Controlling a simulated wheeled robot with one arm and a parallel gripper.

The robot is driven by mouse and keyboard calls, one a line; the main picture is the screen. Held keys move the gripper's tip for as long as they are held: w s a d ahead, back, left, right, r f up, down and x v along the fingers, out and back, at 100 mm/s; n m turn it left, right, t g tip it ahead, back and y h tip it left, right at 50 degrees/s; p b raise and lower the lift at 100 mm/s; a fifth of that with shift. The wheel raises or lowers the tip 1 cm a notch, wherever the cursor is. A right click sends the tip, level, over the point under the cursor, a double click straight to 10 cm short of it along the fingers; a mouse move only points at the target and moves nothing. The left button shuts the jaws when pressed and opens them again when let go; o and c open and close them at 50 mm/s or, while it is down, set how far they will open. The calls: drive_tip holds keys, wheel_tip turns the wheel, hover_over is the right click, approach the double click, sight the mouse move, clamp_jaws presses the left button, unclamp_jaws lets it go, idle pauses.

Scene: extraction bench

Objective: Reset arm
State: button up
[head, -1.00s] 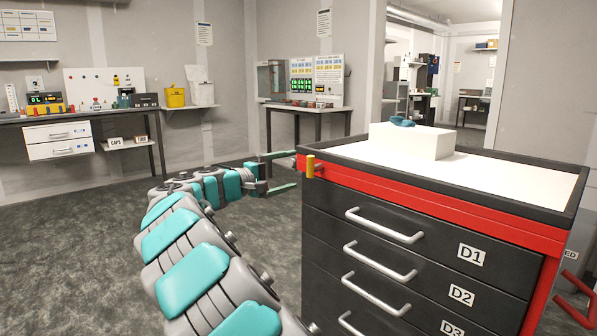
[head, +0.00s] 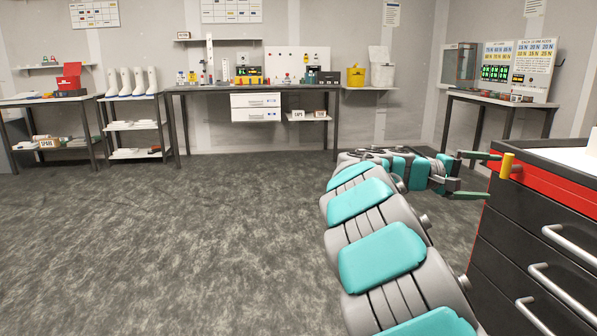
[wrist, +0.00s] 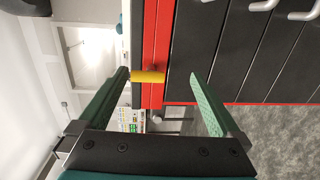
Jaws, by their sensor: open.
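My gripper (head: 488,176) is at the end of my outstretched arm, beside the left corner of a red and black drawer cabinet (head: 535,220). Its two green fingers are spread apart, with nothing gripped between them. A short yellow cylinder (head: 507,166) sticks out from the cabinet's red band close to the fingertips. In the wrist view the open gripper (wrist: 160,76) faces the cabinet, and the yellow cylinder (wrist: 149,76) appears between the fingertips, nearer the left one. I cannot tell whether they touch.
The grey floor (head: 180,240) is clear on the left and ahead. A long bench (head: 350,95) with a white drawer unit (head: 256,107) lines the back wall. Shelves with white boots (head: 135,82) stand at the left, and another table (head: 500,101) at the right.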

drive_tip(key=s+a+f+m+g+y, duration=0.1)
drive_tip(key=s+a+f+y, duration=0.2)
drive_tip(key=s, duration=0.4)
drive_tip(key=s+a+f+y, duration=0.1)
drive_tip(key=s+f+y, duration=0.1)
drive_tip(key=s+f, duration=0.45)
drive_tip(key=s+a+f+m+g+y, duration=0.1)
drive_tip(key=s+a+f+y, duration=0.2)
drive_tip(key=s, duration=0.5)
drive_tip(key=s+a+f+y, duration=0.4)
drive_tip(key=s+a+f, duration=0.3)
drive_tip(key=s+a, duration=0.2)
drive_tip(key=s+a+f+n+y, duration=0.1)
drive_tip(key=s+a+f+y, duration=0.4)
drive_tip(key=s+a, duration=0.5)
drive_tip(key=a+f, duration=0.2)
drive_tip(key=a, duration=0.2)
drive_tip(key=shift+s+a+n, duration=0.15)
drive_tip(key=shift+s+n, duration=0.05)
drive_tip(key=shift+n, duration=0.1)
